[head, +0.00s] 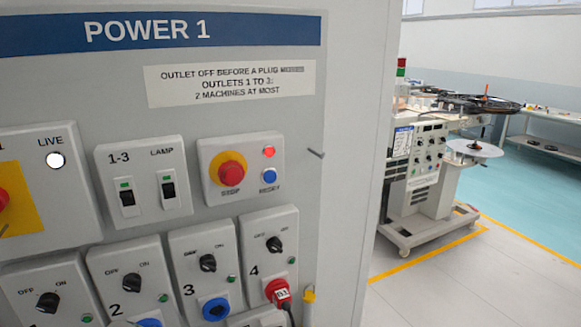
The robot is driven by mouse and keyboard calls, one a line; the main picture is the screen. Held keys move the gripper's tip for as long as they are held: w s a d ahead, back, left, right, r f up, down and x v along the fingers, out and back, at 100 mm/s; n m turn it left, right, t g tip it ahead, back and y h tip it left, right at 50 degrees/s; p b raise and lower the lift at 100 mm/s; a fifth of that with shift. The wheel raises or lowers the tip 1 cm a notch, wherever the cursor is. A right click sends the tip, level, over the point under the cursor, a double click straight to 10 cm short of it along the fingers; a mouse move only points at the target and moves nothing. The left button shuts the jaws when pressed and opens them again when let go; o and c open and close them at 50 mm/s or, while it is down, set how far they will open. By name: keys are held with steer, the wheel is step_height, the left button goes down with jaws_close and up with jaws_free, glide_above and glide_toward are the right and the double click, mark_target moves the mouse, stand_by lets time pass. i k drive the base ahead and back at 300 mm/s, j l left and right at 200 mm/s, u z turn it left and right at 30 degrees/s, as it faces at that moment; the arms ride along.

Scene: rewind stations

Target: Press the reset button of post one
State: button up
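The post labelled POWER 1 (350,130) fills the left and middle of the head view. On its face is a grey box (211,190) with a red STOP mushroom button (231,174) on a yellow ring. To the right of it is the small blue RESET button (269,176), fully visible. A red lamp (269,151) above that button looks lit. My gripper is not in view, so I cannot see where it is or whether it holds anything.
A box with two rocker switches (144,182) sits left of the stop box. Below are numbered outlet boxes with knobs (208,263); outlet 4 holds a red plug (278,292). A small peg (316,153) sticks out at right. A machine (425,170) stands behind, with open floor (480,280).

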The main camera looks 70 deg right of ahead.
mark_target(270, 176)
steer(key=z, duration=1.85)
